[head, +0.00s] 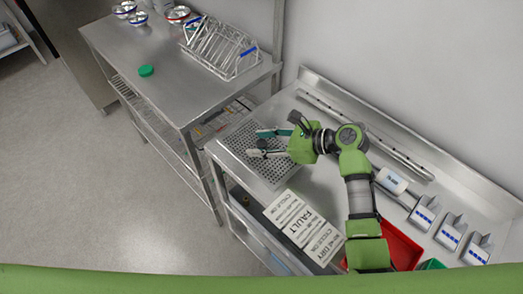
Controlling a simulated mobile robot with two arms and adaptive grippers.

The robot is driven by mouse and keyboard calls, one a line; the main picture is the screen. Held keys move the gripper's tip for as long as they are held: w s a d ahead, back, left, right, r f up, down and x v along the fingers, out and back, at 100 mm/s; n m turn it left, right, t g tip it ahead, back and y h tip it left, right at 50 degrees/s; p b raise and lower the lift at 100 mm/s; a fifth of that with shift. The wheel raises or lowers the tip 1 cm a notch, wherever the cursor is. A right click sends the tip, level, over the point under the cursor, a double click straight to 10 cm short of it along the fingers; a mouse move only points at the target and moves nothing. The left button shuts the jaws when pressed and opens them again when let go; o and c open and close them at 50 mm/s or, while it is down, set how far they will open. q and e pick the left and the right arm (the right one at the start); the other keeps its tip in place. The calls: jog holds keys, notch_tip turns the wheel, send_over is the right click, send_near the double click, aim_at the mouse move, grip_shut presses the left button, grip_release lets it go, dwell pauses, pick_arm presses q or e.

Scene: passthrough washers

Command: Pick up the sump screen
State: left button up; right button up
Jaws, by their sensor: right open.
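The sump screen (236,142) is a perforated metal plate lying flat at the left end of the right-hand steel counter. My right gripper (261,143) is over the screen, its two fingers spread apart and pointing left. A small dark shape, perhaps a knob, shows between the fingertips. I cannot tell whether the fingers touch it or the plate. The gripper and wrist hide the right part of the screen. My left gripper is not in view.
A steel table (165,100) at the left holds a wire rack (222,50), metal bowls and a green lid (146,71). White label cards (304,228) lie at the counter's front. A red tray (402,246) and several grey dispensers (451,232) stand at the right.

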grip_shut()
jog(key=shift+r, duration=0.1)
